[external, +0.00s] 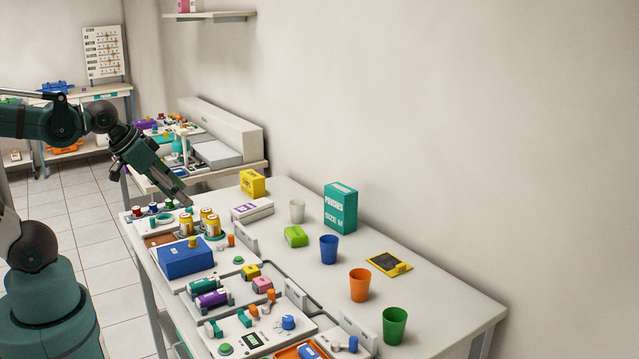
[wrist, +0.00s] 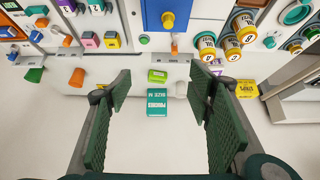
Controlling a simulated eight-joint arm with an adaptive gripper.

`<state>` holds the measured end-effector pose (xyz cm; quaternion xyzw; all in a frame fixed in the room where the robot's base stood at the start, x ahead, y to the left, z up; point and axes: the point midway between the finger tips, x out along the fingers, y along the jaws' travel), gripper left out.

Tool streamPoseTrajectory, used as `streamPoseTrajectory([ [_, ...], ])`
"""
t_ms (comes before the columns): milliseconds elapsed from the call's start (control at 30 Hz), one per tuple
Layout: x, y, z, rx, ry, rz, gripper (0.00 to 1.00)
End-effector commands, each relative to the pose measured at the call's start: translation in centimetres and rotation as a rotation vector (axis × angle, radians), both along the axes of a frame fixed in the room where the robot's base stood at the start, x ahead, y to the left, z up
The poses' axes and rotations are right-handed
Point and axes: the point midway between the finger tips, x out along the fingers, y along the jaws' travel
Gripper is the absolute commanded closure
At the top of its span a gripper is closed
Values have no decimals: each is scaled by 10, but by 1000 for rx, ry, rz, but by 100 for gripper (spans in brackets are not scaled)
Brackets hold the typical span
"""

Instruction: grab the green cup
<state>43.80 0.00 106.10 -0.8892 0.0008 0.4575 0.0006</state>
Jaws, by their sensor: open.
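The green cup (external: 394,325) stands upright near the front right of the white table (external: 450,290). In the wrist view the green cup (wrist: 33,75) is small, at the far left, well outside the jaws. My gripper (external: 184,199) is at the far left end of the table in the external view, above the items there and far from the green cup. In the wrist view my gripper (wrist: 158,78) has its two fingers wide apart with nothing held between them.
An orange cup (external: 359,285), a blue cup (external: 328,249) and a white cup (external: 297,210) stand in a row behind the green cup. A teal box (external: 341,208) is near the wall. Dental trays and a blue box (external: 185,258) fill the left side. The right end is clear.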

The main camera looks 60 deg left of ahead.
Motion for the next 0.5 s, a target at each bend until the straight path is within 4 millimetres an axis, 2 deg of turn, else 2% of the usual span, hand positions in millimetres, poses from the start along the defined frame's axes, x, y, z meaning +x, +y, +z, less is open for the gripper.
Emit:
streamPoseTrajectory([
  [267, 16, -11, 10, 4, 10, -36, 48],
  [500, 46, -34, 25, 13, 29, -111, 48],
])
